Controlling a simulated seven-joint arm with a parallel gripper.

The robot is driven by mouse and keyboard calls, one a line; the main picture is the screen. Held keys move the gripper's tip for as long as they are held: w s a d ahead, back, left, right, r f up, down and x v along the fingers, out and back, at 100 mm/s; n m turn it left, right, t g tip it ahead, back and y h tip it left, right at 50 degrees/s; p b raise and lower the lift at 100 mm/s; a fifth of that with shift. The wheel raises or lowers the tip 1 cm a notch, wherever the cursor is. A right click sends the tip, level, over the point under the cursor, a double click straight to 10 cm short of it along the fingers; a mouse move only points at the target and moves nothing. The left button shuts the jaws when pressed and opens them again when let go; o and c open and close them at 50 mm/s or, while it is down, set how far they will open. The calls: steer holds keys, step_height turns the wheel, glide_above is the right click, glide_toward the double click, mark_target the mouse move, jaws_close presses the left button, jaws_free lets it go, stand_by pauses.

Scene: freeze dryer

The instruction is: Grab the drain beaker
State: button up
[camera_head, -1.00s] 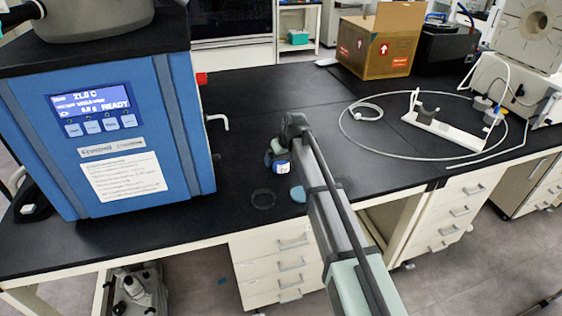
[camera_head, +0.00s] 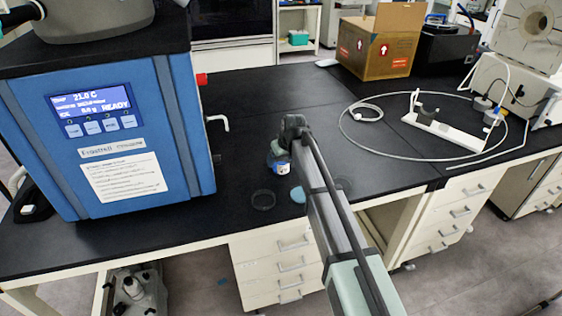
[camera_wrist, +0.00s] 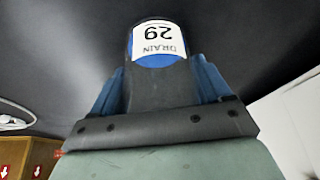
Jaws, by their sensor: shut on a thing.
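The drain beaker (camera_head: 281,168) is near the middle of the black bench, a small vessel with a blue band and a white label. My gripper (camera_head: 279,151) is shut on the beaker, with a blue finger on each side in the wrist view. My arm hides part of the beaker in the head view. I cannot tell whether its base touches the bench.
The blue freeze dryer (camera_head: 118,140) stands at left, its screen showing READY, with a tap (camera_head: 217,121) on its right side. A clear round dish (camera_head: 263,200) and a blue disc (camera_head: 298,196) lie near the gripper. A cardboard box (camera_head: 380,45) and white tubing (camera_head: 372,147) are at right.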

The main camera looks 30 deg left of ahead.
steer(key=shift+r, duration=0.1)
step_height(320, 180, up, 10)
steer(key=shift+f, duration=0.25)
stand_by(0.9)
